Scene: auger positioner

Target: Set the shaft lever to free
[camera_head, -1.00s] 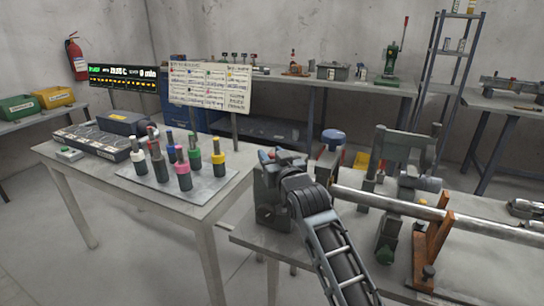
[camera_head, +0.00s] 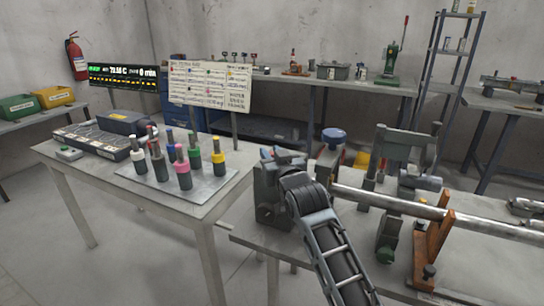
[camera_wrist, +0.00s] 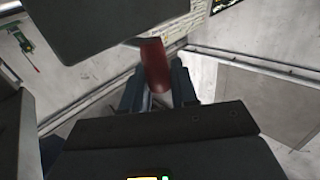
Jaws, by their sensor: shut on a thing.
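A red handle (camera_wrist: 155,65), which looks like the shaft lever's grip, stands between the two fingers of my gripper (camera_wrist: 156,84) in the wrist view. The fingers are shut on it. In the head view my arm reaches the grey block (camera_head: 268,185) at the left end of a long metal shaft (camera_head: 395,206). My arm hides most of the gripper and the lever there, so the lever's setting cannot be read.
An orange support (camera_head: 432,250) carries the shaft on the workbench. A side table to the left holds a tray (camera_head: 205,194) of several colour-banded tools and a dark case (camera_head: 122,122). A sign board (camera_head: 210,85) stands behind. Floor shows between the tables.

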